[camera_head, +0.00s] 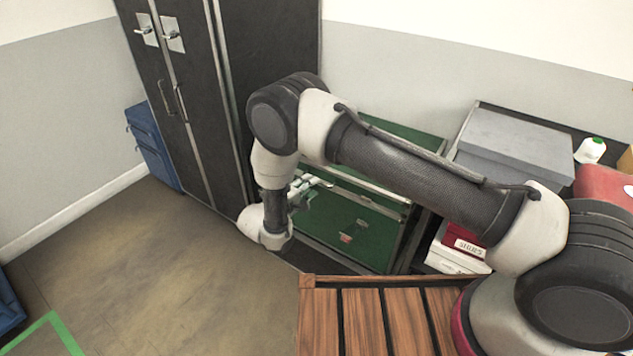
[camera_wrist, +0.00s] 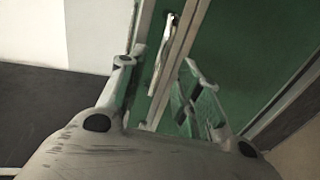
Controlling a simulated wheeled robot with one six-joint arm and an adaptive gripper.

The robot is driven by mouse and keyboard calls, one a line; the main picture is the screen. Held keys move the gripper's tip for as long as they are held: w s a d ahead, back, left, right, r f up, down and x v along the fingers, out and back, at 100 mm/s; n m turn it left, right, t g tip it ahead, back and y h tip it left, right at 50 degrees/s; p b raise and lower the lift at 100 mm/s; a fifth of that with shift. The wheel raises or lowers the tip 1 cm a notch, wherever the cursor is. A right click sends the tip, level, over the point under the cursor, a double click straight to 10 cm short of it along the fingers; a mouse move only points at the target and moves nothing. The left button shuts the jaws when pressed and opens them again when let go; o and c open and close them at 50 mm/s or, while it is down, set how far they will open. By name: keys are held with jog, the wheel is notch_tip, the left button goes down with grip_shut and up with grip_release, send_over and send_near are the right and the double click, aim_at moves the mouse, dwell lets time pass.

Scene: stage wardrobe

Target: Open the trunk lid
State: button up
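The green trunk (camera_head: 378,238) with silver metal edging stands beyond the wooden slatted surface, partly hidden behind my arm. Its lid (camera_head: 405,132) looks closed, with a pale metal strip along its front edge. My gripper (camera_head: 312,187) is at the trunk's upper left front. In the wrist view, my gripper (camera_wrist: 158,64) is open, with its two fingers apart. A narrow silver fitting (camera_wrist: 163,45), perhaps a latch or handle, shows between the fingers beside the trunk's metal edging (camera_wrist: 182,45). I cannot tell whether either finger touches it.
A tall dark cabinet (camera_head: 183,95) stands left of the trunk. Grey boxes (camera_head: 515,135) and a white bottle (camera_head: 590,150) are at right, with a shoe box (camera_head: 463,243) below. The wooden slats (camera_head: 362,320) are close in front.

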jog(key=x, duration=0.5)
jog(key=shift+d, duration=0.1)
jog(key=shift+c, duration=0.4)
grip_shut()
